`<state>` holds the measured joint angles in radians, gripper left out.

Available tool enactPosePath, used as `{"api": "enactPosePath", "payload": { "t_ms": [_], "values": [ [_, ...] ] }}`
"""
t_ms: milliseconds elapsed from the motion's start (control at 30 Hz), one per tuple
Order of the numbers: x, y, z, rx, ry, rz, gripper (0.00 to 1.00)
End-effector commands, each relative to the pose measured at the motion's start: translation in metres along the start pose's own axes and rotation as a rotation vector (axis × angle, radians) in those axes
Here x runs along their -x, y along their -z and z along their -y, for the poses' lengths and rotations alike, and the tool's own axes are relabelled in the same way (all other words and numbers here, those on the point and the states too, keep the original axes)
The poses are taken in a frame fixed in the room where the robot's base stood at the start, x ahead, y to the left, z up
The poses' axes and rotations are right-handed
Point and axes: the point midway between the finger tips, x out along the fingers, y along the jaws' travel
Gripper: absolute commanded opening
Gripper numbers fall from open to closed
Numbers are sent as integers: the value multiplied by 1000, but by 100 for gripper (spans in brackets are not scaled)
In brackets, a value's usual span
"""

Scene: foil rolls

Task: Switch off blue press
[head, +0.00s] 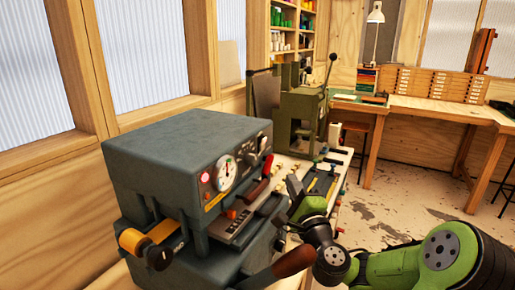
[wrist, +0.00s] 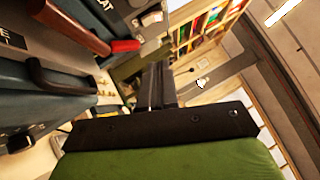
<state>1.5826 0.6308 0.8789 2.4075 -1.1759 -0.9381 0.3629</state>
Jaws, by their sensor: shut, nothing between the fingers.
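The blue press (head: 185,145) is a blue-grey machine at the left of the head view. Its front panel has a round gauge (head: 226,174), a pinkish-red lamp (head: 205,177) that looks lit, a red-tipped lever (head: 267,166) and a dark red handle. In the wrist view the press (wrist: 55,85) fills the left side, with the red lever tip (wrist: 125,45) left of my fingers and apart from them in the picture. My gripper (head: 296,188) is shut and empty, just right of the press front. Its fingers (wrist: 157,85) are together in the wrist view.
A green machine (head: 300,112) with black-knobbed levers stands behind the press on the same bench. Tools lie on the bench beside my gripper. A wooden-handled lever (head: 294,261) sticks out at the press's lower front. A wooden workbench (head: 420,108) stands at the back right, with open floor before it.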

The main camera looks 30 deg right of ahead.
Motion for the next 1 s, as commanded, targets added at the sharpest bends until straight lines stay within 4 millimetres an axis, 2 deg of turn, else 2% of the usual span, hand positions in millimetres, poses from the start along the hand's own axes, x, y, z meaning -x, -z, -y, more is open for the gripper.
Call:
{"api": "enactPosePath", "payload": {
  "t_ms": [267, 367, 733, 833, 1000],
  "values": [
    [-6, -1, 2, 0, 1, 2, 0],
    [-23, -2, 4, -1, 1, 3, 0],
    [-104, -2, 5, -1, 2, 1, 0],
    [-116, -17, 4, -2, 0, 4, 0],
    [-128, -28, 2, -1, 0, 1, 0]
  ]
}}
